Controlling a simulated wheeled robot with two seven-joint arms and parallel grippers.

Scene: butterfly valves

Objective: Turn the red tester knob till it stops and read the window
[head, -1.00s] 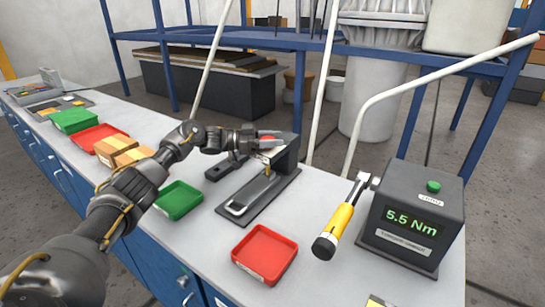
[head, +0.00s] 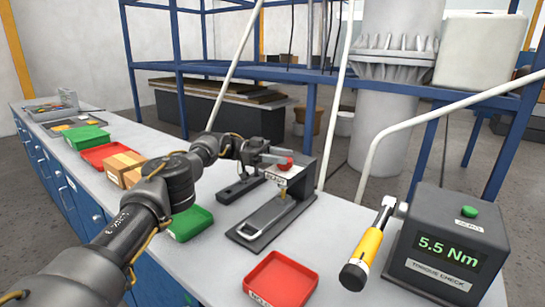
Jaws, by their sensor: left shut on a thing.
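A white label on the tester's front is too small to read. My left arm reaches in from the left. Its gripper (head: 277,159) is at the knob, with its fingers shut on it; one finger shows behind the knob, the other side is hard to make out. I cannot make out a window on the tester. My right gripper is not in view.
A torque check box (head: 445,248) showing 5.5 Nm stands at the right, with a yellow-handled wrench (head: 366,247) beside it. A red tray (head: 281,279) is in front; a green tray (head: 189,223) and cardboard boxes (head: 121,167) lie left. White pipes rise behind the bench.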

